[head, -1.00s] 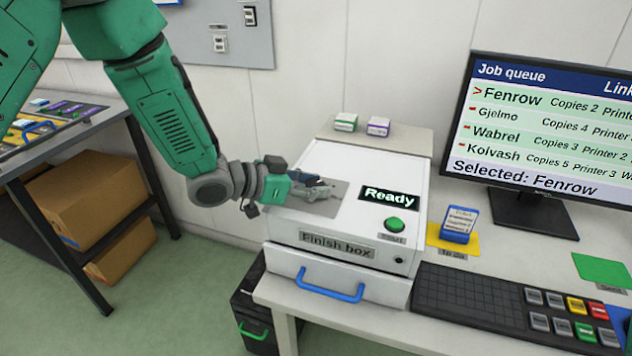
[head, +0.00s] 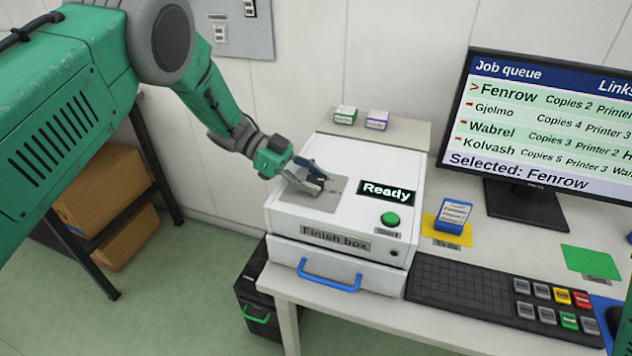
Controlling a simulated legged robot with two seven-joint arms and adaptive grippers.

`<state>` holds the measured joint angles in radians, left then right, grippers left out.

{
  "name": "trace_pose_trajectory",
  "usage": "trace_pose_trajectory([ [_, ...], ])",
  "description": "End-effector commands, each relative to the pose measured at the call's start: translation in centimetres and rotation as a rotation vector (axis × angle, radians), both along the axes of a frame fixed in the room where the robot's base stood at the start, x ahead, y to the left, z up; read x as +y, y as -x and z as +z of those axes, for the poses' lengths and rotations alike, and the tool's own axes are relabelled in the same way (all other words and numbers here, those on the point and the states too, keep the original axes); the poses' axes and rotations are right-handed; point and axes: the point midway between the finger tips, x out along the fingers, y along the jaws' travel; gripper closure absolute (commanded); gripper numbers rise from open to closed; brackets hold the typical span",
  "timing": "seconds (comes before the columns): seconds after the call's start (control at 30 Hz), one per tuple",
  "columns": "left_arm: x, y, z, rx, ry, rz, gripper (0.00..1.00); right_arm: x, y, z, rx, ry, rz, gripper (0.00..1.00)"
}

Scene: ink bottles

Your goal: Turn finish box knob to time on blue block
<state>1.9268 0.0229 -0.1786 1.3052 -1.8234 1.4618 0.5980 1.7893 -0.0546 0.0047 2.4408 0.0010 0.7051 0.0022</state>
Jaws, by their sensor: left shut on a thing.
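The white finish box (head: 290,222) stands on the desk and its display reads "Ready". A grey plate (head: 318,203) lies on its top at the left. My left gripper (head: 318,183) reaches down over this plate and is shut on the dark knob there, which its fingers mostly hide. I cannot read the knob's setting. The blue block (head: 453,214) with a white printed label stands on a yellow mat (head: 434,232) right of the box; its text is too small to read. My right gripper is not in view.
A green button (head: 390,219) sits on the box top, and a blue handle (head: 330,277) is on its front. Two small blocks, green (head: 345,115) and purple (head: 377,120), stand behind. A monitor (head: 550,125) and a keyboard (head: 465,297) are to the right.

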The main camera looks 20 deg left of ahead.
Motion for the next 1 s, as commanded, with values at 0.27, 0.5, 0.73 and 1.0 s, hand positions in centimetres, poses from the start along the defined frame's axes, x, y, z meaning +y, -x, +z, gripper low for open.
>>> trace_pose_trajectory([
  [0.27,0.2,-0.2,-0.2,-0.004,-0.003,-0.129,0.99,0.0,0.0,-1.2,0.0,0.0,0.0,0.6],
  [0.5,0.2,-0.3,0.0,-0.004,-0.002,-0.172,0.99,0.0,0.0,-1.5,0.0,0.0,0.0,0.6],
  [0.73,0.2,-0.3,0.0,-0.005,-0.001,-0.177,0.99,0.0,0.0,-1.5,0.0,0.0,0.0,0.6],
  [1.0,0.2,-0.3,0.1,-0.006,-0.001,-0.176,0.47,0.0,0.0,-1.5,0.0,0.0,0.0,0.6],
])
